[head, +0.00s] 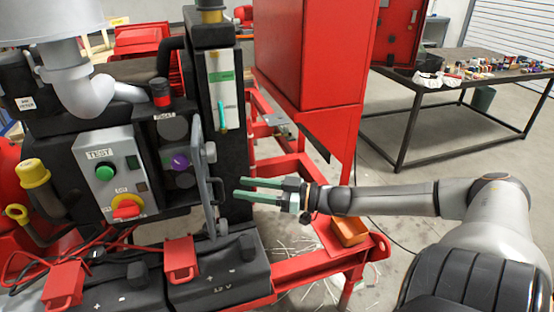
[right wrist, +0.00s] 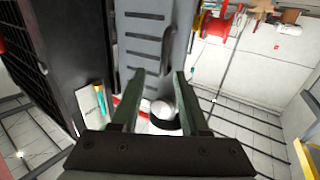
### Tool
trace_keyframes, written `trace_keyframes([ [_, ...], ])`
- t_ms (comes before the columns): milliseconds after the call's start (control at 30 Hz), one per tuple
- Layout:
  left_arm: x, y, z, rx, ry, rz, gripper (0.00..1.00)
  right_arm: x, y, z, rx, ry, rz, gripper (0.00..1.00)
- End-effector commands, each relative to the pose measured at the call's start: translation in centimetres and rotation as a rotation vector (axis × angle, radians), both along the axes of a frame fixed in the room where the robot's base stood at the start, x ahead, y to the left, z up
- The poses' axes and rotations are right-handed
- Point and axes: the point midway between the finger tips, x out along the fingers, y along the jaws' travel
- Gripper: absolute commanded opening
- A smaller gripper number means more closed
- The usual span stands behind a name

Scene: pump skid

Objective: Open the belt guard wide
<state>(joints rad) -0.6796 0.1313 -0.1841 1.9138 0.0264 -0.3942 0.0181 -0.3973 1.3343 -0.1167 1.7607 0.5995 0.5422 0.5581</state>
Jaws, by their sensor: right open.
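The belt guard (head: 203,188) looks like a narrow grey panel with a bar handle on its right side. It shows almost edge-on in the head view, beside the dark machine housing; I cannot tell its exact angle. In the right wrist view, a grey slotted panel (right wrist: 150,40) that appears to be the guard runs up from between the fingers. My right gripper (head: 240,188) is open, with its green fingers pointing left toward the guard, a little right of the handle. It also shows in the right wrist view (right wrist: 160,75), with nothing clearly held. My left gripper is not in view.
A control box (head: 115,172) with a green button and red-yellow switch is left of the guard. Black batteries (head: 222,272) with red clamps stand below. A red cabinet (head: 305,50) rises behind my right gripper. An orange bin (head: 349,230) sits on the red frame.

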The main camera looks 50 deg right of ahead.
Motion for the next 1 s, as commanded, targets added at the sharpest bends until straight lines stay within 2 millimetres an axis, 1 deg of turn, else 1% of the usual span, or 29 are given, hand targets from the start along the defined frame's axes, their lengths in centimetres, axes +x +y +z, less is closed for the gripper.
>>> trace_keyframes([
  [33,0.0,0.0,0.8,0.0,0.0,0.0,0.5,-0.5,-0.3,0.2,-0.001,0.005,-0.001,0.45],
  [133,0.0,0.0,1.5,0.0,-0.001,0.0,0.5,-1.3,-0.8,0.3,-0.001,0.005,-0.002,0.45],
  [467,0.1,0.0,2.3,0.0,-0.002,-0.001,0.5,-3.6,-2.3,0.2,-0.002,0.003,-0.003,0.45],
  [500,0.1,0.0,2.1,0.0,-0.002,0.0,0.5,-3.8,-2.4,-0.1,0.0,0.004,-0.003,0.45],
  [700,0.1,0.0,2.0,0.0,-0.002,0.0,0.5,-4.8,-3.0,0.0,0.002,0.001,-0.004,0.45],
  [1000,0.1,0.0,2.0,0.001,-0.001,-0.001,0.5,-5.5,-3.4,0.2,0.0,-0.001,-0.002,0.45],
])
